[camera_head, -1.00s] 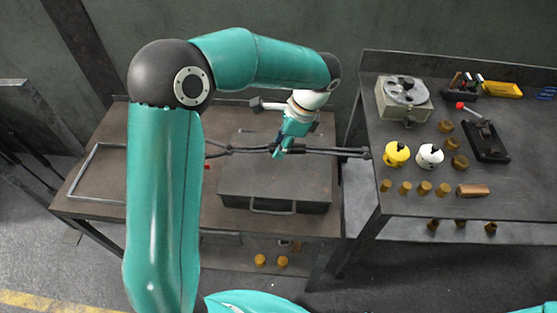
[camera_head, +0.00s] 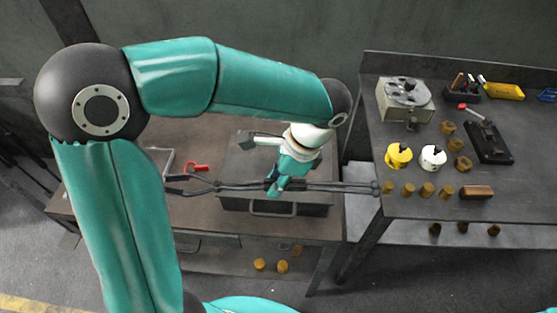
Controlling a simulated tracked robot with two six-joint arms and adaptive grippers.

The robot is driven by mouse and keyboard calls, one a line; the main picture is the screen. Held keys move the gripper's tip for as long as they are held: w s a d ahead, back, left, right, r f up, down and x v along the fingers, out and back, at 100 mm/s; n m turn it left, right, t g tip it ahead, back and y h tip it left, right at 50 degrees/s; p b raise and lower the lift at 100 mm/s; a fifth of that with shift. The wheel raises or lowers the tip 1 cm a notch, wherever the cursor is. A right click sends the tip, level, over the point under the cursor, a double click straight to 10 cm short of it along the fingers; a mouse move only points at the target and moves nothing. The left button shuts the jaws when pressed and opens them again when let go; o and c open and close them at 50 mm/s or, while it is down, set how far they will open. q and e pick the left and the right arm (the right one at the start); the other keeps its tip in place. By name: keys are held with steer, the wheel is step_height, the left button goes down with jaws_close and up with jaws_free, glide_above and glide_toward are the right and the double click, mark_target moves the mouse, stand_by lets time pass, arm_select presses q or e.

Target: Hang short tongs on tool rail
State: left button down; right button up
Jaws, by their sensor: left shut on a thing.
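My left gripper (camera_head: 273,188) is shut on the dark short tongs (camera_head: 330,187), near their middle. The tongs lie roughly level across the picture, above the front part of a grey toolbox. Their jaw end points left and their two handle ends reach right, close to the edge of the right table. Whether they touch that table cannot be told. I cannot make out a tool rail for certain. My right gripper does not show.
The grey toolbox (camera_head: 243,165) stands on the brown left table (camera_head: 207,216). A red-handled tool (camera_head: 196,168) and a grey frame lie left of it. The right table (camera_head: 400,208) holds a gauge device (camera_head: 405,97), yellow and white pots, and several brass pieces. A gap separates the tables.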

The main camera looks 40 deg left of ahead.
arm_select(q)
steer(key=s+d+r, duration=0.1)
steer(key=s+d, duration=0.3)
steer(key=s, duration=0.2)
steer(key=s+d+r+p, duration=0.1)
steer(key=s+d, duration=0.3)
steer(key=s, duration=0.3)
steer(key=shift+s+r, duration=0.25)
step_height(320, 180, up, 3)
steer(key=g+y+p, duration=0.1)
steer(key=y+p, duration=0.1)
steer(key=g+y+p, duration=0.2)
steer(key=y, duration=0.1)
steer(key=shift+y+p, duration=0.3)
steer(key=shift+p, duration=0.1)
